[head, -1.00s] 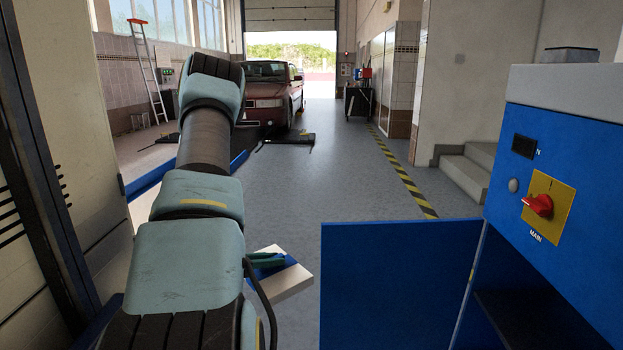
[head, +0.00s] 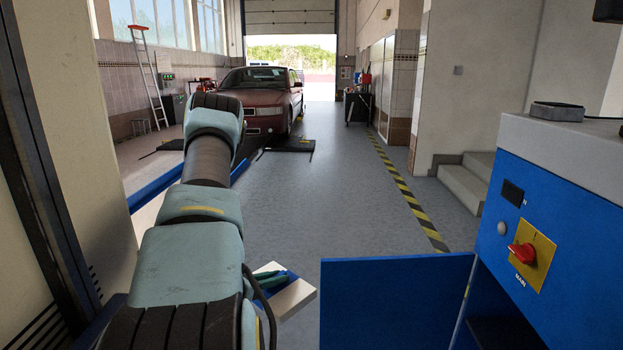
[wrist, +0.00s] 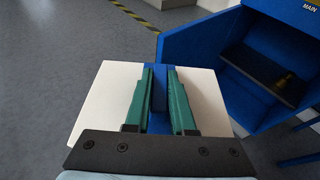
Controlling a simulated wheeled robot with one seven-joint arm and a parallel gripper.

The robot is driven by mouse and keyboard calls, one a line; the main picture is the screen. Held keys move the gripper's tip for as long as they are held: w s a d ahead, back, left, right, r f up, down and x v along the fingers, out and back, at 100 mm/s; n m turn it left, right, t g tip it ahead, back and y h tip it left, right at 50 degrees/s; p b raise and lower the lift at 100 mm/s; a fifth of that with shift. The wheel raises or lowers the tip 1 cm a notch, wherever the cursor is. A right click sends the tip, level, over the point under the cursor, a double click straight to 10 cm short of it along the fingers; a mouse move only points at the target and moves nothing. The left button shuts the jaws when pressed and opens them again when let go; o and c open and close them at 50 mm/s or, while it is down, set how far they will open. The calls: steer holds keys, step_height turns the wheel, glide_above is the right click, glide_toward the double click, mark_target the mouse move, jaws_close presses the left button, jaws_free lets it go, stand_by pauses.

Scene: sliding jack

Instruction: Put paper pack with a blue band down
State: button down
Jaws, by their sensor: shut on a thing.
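The paper pack is white with a blue band, and in the wrist view its white left part (wrist: 103,95) and right part stick out on both sides of my gripper (wrist: 160,75). The two green fingers are shut on the pack, with the blue band between them. The pack is up in the air above the grey floor. In the head view, a white corner of the pack (head: 294,300) and the green fingers (head: 272,280) show just right of my arm, which hides the rest.
A blue open-fronted cabinet (wrist: 230,50) stands right of the pack, with a dark shelf (wrist: 262,75) inside. A blue panel (head: 395,300) and a blue control box with a red switch (head: 522,252) are at right. Clear floor lies ahead, with a red car (head: 262,100) farther off.

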steer(key=shift+s+n+t+y, duration=0.1)
steer(key=shift+n+t+y, duration=0.6)
steer(key=shift+n+y, duration=0.15)
steer(key=shift+s+a+n+t+y, duration=0.1)
steer(key=shift+a+n+t+y, duration=0.3)
steer(key=shift+n+y, duration=0.3)
steer(key=shift+d, duration=0.15)
